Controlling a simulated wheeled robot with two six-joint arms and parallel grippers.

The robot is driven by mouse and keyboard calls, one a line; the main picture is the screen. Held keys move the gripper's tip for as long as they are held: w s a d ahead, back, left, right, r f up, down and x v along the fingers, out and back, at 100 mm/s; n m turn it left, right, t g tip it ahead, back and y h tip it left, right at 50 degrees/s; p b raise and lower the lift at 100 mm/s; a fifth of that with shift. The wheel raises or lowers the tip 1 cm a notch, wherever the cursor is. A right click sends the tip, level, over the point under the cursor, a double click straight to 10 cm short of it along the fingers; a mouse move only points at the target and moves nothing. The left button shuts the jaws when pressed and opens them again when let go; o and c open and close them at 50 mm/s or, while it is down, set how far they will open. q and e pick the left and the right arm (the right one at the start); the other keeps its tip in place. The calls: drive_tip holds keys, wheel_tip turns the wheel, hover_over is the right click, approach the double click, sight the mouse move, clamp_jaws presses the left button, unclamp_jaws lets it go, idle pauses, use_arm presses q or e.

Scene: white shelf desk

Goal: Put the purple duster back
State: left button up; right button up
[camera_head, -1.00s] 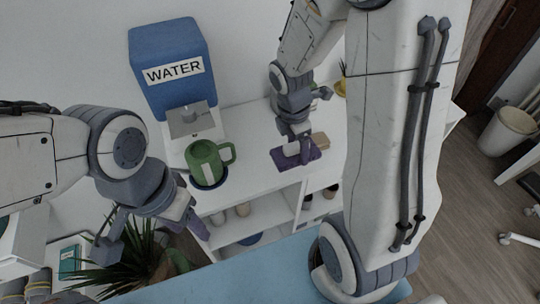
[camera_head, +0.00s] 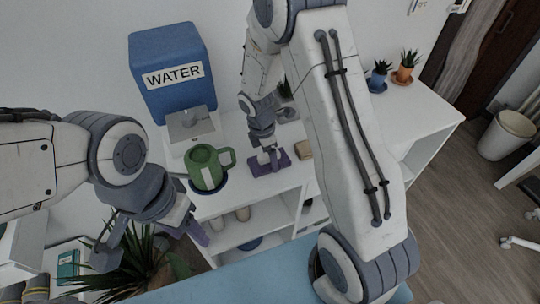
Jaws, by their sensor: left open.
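My left gripper (camera_head: 152,246) hangs at the lower left, open and empty, in front of the plant and apart from the duster.
A tan block (camera_head: 303,150) lies right of the duster. Potted plants stand at the back right (camera_head: 403,74), with bare desk (camera_head: 425,108) in front.

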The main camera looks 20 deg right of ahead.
sight(264, 155)
drive_tip(key=shift+f, duration=0.1)
drive_tip(key=o, duration=1)
wheel_tip(264, 155, up, 11)
drive_tip(key=a, duration=0.2)
drive_tip(key=s+a+r+m+y, duration=0.1)
drive_tip(key=s+a+r+m, duration=0.1)
drive_tip(key=s, duration=0.6)
drive_tip(key=s+a+r+m+y, duration=0.1)
drive_tip(key=s+a+r+m, duration=0.2)
drive_tip(key=s+a+m, duration=0.2)
drive_tip(key=s+a+r+m, duration=0.3)
drive_tip(key=s+a+m, duration=0.1)
drive_tip(key=s, duration=0.6)
drive_tip(key=shift+s+a+y+p, duration=0.35)
drive_tip(key=shift+a+y, duration=0.05)
drive_tip(key=shift+a, duration=0.2)
drive_tip(key=shift+r+p, duration=0.7)
